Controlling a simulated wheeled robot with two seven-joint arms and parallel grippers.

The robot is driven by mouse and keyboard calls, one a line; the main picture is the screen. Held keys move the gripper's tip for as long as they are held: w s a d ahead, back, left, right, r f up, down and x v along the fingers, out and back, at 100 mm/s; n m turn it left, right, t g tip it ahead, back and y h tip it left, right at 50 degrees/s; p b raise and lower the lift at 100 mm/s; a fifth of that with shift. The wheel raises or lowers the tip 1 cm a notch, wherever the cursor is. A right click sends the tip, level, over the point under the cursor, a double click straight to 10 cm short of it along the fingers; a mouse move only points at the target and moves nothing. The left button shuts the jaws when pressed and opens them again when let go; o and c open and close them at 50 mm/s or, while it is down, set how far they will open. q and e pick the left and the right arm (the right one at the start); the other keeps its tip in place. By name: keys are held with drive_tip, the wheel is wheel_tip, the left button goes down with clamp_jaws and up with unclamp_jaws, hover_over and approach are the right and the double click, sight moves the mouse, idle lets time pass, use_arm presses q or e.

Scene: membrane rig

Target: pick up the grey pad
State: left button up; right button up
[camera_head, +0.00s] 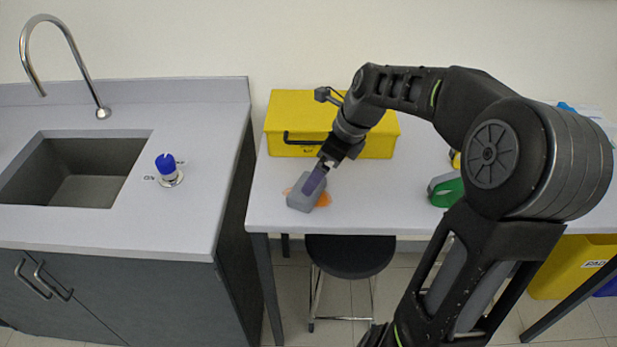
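The grey pad (299,202) is a small block on the white table near its front left part. It lies over an orange patch (324,199) on the tabletop. My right gripper (315,181) reaches down from the upper right, with its purplish-grey fingers at the pad's top and right side. The fingers overlap the pad in this view. I cannot tell whether they grip it or only stand against it. My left gripper is not in view.
A yellow case (300,112) stands behind the gripper. A green object (447,192) lies to the right, partly hidden by my arm. A sink counter (205,205) with a blue-topped knob (166,163) is left. A black stool (350,256) stands below the table edge.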

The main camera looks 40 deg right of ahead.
sight(296, 200)
drive_tip(key=shift+x, duration=1.2)
drive_tip(key=shift+s+a, duration=0.15)
drive_tip(key=shift+a, duration=0.05)
drive_tip(key=shift+f, duration=0.1)
drive_tip(key=shift+a+f, duration=0.15)
drive_tip(key=shift+f, duration=0.2)
drive_tip(key=x, duration=0.4)
drive_tip(key=shift+w+f+p, duration=0.15)
drive_tip(key=shift+w+p, duration=0.05)
drive_tip(key=shift+p, duration=0.15)
drive_tip(key=shift+c, duration=0.6)
drive_tip(key=c, duration=0.8)
